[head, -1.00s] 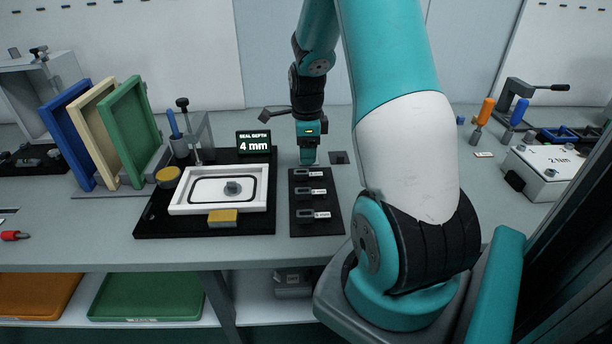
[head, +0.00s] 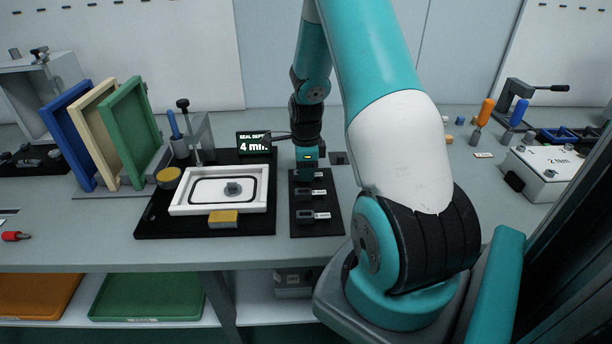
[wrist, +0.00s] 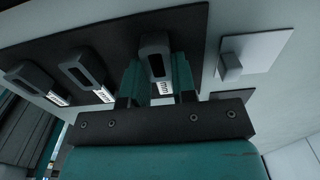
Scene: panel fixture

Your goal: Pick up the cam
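Three dark grey cams with white labels are in a row on a black board (head: 325,229). The middle cam (head: 304,191) and near cam (head: 305,216) show in the head view; the far one is mostly hidden by my gripper (head: 307,174). In the wrist view, my gripper (wrist: 158,84) has its teal fingers apart, one on each side of the end cam (wrist: 156,47). I cannot tell whether they touch it. The other two cams (wrist: 84,67) (wrist: 28,74) lie to the left there. Their label text is too small to read fully.
A black fixture (head: 150,222) with a white frame (head: 222,206) stands left of the cam board. A grey plate with a small block (wrist: 231,68) lies beside the board in the wrist view.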

